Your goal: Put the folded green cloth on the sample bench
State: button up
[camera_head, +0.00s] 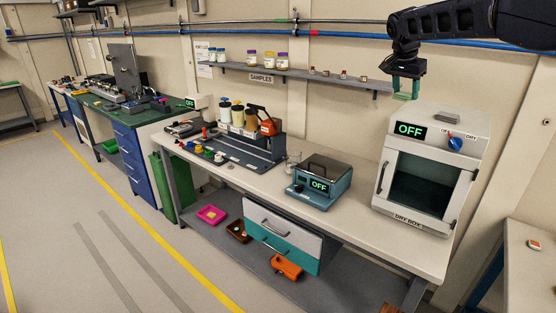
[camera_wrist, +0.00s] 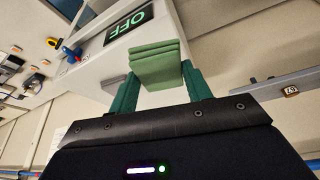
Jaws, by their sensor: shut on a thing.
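My gripper (camera_head: 405,88) is at the upper right of the head view, near the right end of the wall shelf and above the dry box's top left. It is shut on the folded green cloth (camera_wrist: 157,64), a small layered block between the two green fingers in the wrist view. In the head view the cloth is hard to tell from the green fingers. A long pale bench (camera_head: 352,217) stands below, with bare top between the teal device and the dry box and along its front edge. No label shows that it is the sample bench.
The white dry box (camera_head: 433,165) stands on the bench's right end. A teal device (camera_head: 319,182) reading OFF and a dark rack station (camera_head: 235,150) stand further left. The wall shelf (camera_head: 300,73) marked SAMPLES holds jars. A green-topped bench (camera_head: 120,118) is further left.

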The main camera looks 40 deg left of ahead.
aim_at(343, 218)
jog(key=s+a+n+y, duration=0.1)
jog(key=s+a, duration=0.4)
jog(key=s, duration=0.2)
jog(key=s+a+n, duration=0.2)
jog(key=s+a, duration=0.3)
jog(key=s, duration=0.3)
jog(key=f, duration=4.6)
jog(key=shift+w+d+f, duration=0.1)
jog(key=shift+d, duration=0.1)
jog(key=shift+f, duration=0.1)
jog(key=o, duration=0.9)
jog(key=shift+o, duration=0.2)
jog(key=v, duration=1.2)
